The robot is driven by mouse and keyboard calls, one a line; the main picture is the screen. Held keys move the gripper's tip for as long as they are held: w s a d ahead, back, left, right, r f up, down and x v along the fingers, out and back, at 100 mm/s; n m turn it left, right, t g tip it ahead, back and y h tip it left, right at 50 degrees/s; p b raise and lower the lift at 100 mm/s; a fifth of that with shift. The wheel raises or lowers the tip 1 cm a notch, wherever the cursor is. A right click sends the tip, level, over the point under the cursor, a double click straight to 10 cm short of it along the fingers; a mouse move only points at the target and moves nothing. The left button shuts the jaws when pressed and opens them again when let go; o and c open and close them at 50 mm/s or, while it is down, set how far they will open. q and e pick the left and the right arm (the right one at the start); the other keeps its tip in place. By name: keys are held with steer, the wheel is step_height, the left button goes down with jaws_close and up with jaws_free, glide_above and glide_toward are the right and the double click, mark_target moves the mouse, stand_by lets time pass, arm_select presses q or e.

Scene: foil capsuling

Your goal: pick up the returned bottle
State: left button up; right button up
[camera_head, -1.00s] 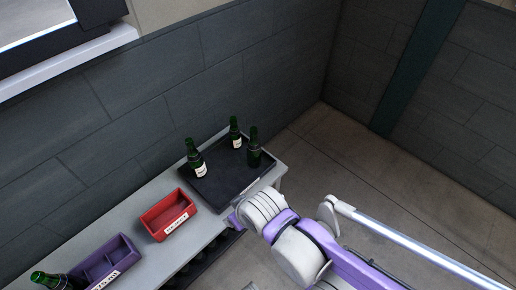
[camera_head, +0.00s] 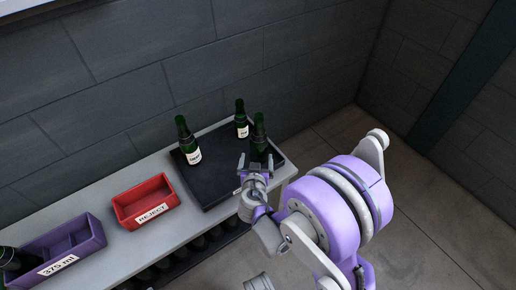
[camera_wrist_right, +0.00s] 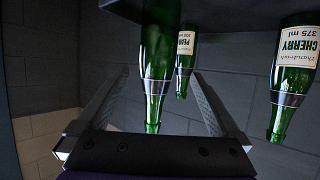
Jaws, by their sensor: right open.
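Three dark green bottles stand on a black tray (camera_head: 212,192). The front right bottle (camera_head: 259,130) shows no label in the head view. Another with a pale label (camera_head: 187,140) stands at the left, and a third (camera_head: 241,118) at the back. My right gripper (camera_head: 256,164) is open just in front of the front right bottle, its jaws toward it. In the right wrist view, the unlabelled bottle (camera_wrist_right: 157,55) appears between the open fingers, neck pointing down in the picture. A bottle labelled CHERRY 375 ml (camera_wrist_right: 294,65) is at the right, another labelled bottle (camera_wrist_right: 184,62) behind.
A red REJECT bin (camera_head: 146,200) and a purple 375 ml bin (camera_head: 62,247) sit on the grey bench (camera_head: 110,255) to the left. A green bottle (camera_head: 12,260) is at the far left. Several bottles lie on a shelf underneath. A dark wall backs the bench.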

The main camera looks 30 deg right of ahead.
mark_target(257, 149)
steer(key=x, duration=0.5)
steer(key=shift+w+d+f+b, duration=0.1)
steer(key=shift+b, duration=0.25)
steer(key=b+x, duration=0.1)
steer(key=x, duration=0.4)
steer(key=shift+d+f, duration=0.1)
steer(key=shift+d, duration=0.1)
jaws_close()
